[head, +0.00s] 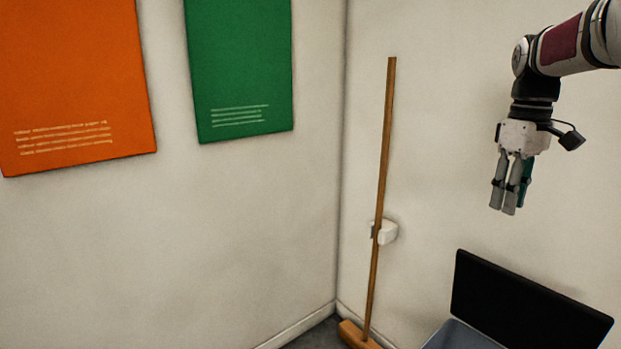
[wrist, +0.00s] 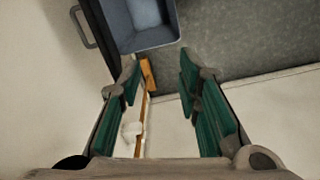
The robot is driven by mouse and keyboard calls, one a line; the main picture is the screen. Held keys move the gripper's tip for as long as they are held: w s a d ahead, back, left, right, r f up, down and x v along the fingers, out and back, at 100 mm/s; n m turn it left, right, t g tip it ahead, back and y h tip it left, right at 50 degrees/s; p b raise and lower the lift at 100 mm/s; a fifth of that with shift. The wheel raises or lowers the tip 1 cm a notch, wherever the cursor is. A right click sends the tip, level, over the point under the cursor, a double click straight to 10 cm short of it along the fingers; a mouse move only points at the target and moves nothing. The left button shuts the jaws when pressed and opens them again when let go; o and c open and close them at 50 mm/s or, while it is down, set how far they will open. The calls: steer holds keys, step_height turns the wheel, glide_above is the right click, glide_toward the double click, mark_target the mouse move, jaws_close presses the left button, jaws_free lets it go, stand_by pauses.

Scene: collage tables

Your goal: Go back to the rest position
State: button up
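My gripper (head: 508,208) hangs at the upper right of the head view, fingers pointing down, in the air in front of the pale wall. In the wrist view, its two green-lined fingers (wrist: 160,68) stand apart with nothing between them touching the pads. It is open and empty. No object of the task shows other than my own arm.
A black panel (head: 528,308) and a blue-grey bin (head: 462,338) are below my gripper; the bin (wrist: 148,45) shows in the wrist view too. A wooden broom (head: 383,160) leans in the corner by a white wall box (head: 387,232). Orange (head: 75,80) and green (head: 240,65) posters hang left.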

steer(key=s+a+r+m, duration=0.1)
steer(key=s+a, duration=0.5)
steer(key=s, duration=0.2)
steer(key=s+a+m, duration=0.1)
steer(key=s+a, duration=0.5)
steer(key=s, duration=0.3)
steer(key=s+a+f+m, duration=0.1)
steer(key=s+a+f, duration=0.15)
steer(key=s, duration=0.35)
steer(key=s+a+f+m+t, duration=0.1)
steer(key=s+f, duration=0.3)
steer(key=s, duration=0.2)
steer(key=s+a+f+m, duration=0.1)
steer(key=s+a+f, duration=0.1)
steer(key=s+f, duration=0.3)
step_height(320, 180, up, 21)
steer(key=s+t+p, duration=0.1)
steer(key=t+p, duration=0.2)
steer(key=p, duration=1.4)
steer(key=shift+a+f+p, duration=0.15)
steer(key=shift+a+p, duration=0.05)
steer(key=shift+p, duration=0.15)
steer(key=shift+d, duration=0.1)
